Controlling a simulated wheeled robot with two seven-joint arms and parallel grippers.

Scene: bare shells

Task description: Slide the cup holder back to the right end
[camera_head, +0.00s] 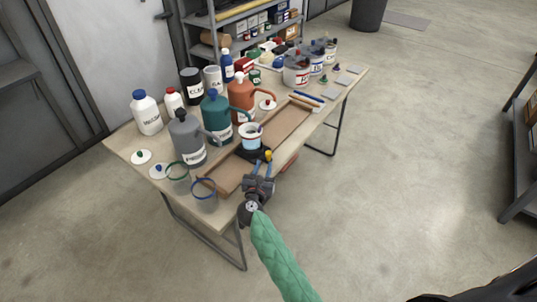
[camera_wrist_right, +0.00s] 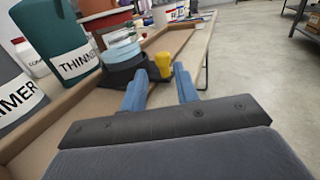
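The cup holder is a black carriage (camera_head: 262,153) with a yellow knob (camera_head: 268,156) on its front side. It carries a pale blue and white cup (camera_head: 250,137). It sits in a long brown wooden tray (camera_head: 287,124), with bare tray floor to both sides. My right gripper (camera_head: 262,166) reaches in from the front, at the knob. In the right wrist view its blue fingers (camera_wrist_right: 161,72) are apart, with the yellow knob (camera_wrist_right: 163,60) between or just beyond the tips; contact is not clear. The holder (camera_wrist_right: 122,70) shows behind it. My left gripper is not in view.
Grey (camera_head: 187,140), teal (camera_head: 215,115) and orange (camera_head: 241,97) jugs line the tray's back side. Two clear cups with green (camera_head: 178,177) and blue (camera_head: 204,194) rims stand at the front left. Paint cans (camera_head: 296,72) stand at the far right end. The floor in front is clear.

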